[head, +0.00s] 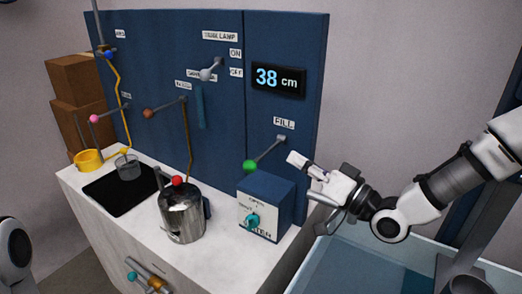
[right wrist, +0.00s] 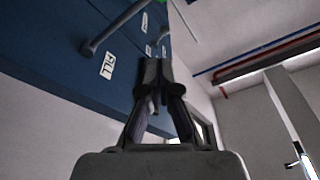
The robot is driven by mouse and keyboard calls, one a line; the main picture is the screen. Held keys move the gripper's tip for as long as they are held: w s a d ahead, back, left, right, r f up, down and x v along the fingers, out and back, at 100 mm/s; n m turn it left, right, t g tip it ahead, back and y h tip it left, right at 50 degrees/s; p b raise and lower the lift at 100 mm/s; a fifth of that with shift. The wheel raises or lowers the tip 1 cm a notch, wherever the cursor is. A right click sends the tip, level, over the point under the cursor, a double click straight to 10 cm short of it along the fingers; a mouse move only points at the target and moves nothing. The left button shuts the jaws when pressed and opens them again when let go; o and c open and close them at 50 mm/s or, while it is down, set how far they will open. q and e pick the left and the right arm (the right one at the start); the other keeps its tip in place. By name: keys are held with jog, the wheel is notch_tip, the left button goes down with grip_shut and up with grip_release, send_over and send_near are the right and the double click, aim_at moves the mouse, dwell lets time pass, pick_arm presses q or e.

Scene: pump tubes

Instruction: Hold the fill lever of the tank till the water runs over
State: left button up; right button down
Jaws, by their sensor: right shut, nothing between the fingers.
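The fill lever (head: 265,154) is a grey rod with a green knob, under the FILL label (head: 284,123) on the blue panel. It slants down to the left from its pivot. In the right wrist view the lever (right wrist: 115,28) shows at the top, its knob cut off by the edge. My right gripper (head: 296,160) is shut and empty, just right of the lever and apart from it. The tank (head: 306,265) stands at the lower right with bluish water inside; its rim is partly cut off. My left gripper is out of view.
A display (head: 278,78) reads 38 cm. A blue box (head: 265,205) with a teal knob sits below the lever. A metal pot (head: 182,212) with a red knob stands on the white counter (head: 130,215). Other levers are on the panel.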

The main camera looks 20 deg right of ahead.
jog(key=s, duration=0.2)
notch_tip(320, 180, up, 2)
jog(key=p, duration=0.3)
send_over(266, 152)
jog(key=s+a, duration=0.2)
jog(key=s, duration=0.1)
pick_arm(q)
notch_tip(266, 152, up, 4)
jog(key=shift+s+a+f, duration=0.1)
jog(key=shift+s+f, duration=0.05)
pick_arm(e)
jog(key=f, duration=0.1)
jog(key=s+f, duration=0.1)
jog(key=a+f, duration=0.1)
jog(key=shift+s+f, duration=0.15)
jog(key=shift+s, duration=0.05)
pick_arm(q)
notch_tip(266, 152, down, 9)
jog(key=b, duration=0.9)
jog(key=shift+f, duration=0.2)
pick_arm(e)
notch_tip(266, 152, down, 7)
jog(key=n+y, duration=0.1)
jog(key=n, duration=0.4)
jog(key=shift+d+r+g, duration=0.15)
jog(key=shift+r+g, duration=0.05)
jog(key=shift+g, duration=0.1)
